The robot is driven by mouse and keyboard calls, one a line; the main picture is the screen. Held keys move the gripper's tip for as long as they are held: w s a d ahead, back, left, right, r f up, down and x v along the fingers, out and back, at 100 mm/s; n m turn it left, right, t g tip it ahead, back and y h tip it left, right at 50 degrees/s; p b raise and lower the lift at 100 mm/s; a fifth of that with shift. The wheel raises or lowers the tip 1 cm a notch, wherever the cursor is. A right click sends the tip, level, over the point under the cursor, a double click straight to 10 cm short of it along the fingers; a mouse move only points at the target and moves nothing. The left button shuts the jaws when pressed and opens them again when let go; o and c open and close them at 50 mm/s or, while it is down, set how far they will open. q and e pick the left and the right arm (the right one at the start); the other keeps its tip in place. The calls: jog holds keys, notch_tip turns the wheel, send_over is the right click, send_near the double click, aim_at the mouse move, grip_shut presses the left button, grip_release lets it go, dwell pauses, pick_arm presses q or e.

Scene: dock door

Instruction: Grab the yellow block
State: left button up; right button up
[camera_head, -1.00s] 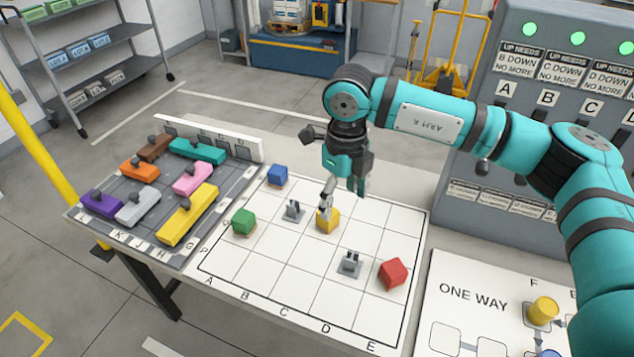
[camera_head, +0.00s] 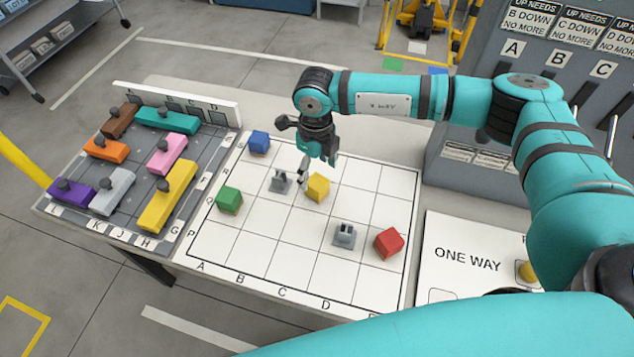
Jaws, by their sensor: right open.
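The yellow block (camera_head: 318,187) is a small cube on the white lettered grid board (camera_head: 262,226), near the board's middle. My right gripper (camera_head: 318,167) is open and empty, pointing down beside the block's far-left side. One fingertip shows just left of the block and the other behind it. The block is in full view and does not sit between the fingers. I cannot tell the exact height of the fingertips above the board. My left gripper is not in view.
A grey bracket (camera_head: 281,181) stands close left of the yellow block, and another (camera_head: 344,235) stands nearer. Blue (camera_head: 259,143), green (camera_head: 229,200) and red (camera_head: 388,243) cubes share the board. A grey tray (camera_head: 122,209) of coloured knobbed bars lies at left.

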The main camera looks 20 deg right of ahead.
aim_at(317, 181)
jog(key=shift+f, duration=0.55)
jog(key=shift+d+f+p, duration=0.1)
jog(key=shift+f+p, duration=0.2)
jog(key=shift+p, duration=0.15)
notch_tip(317, 181, down, 4)
jog(key=shift+w+d+r+p, duration=0.1)
jog(key=shift+w+r+p, duration=0.05)
jog(key=shift+p, duration=0.5)
jog(key=shift+f, duration=0.4)
jog(key=c, duration=1.3)
jog(key=shift+o, duration=0.2)
jog(key=shift+r, duration=0.1)
